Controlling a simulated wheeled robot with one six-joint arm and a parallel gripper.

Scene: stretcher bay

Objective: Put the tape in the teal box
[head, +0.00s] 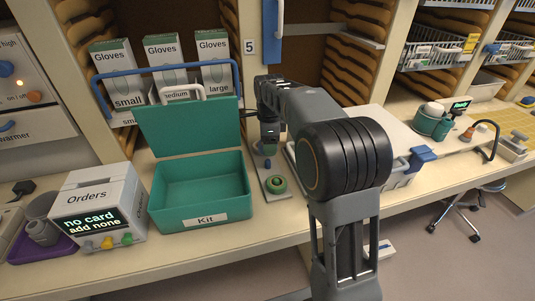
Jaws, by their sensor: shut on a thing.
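The teal box (200,219), labelled Kit, stands on the counter left of my arm. Its lid is raised at the back and its inside looks empty. My gripper (268,143) points down, right of the box and above a small grey panel (278,196) with a green round part (276,184) and a blue part (267,163). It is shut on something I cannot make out. It is apart from the box. I cannot pick out the tape for certain; my arm hides part of the counter.
An Orders unit (95,200) reading "no card add none" stands left of the box. Glove boxes (165,55) stand behind the lid, with a blue rail (165,70) around them. A grey tray (400,178) is partly behind my arm.

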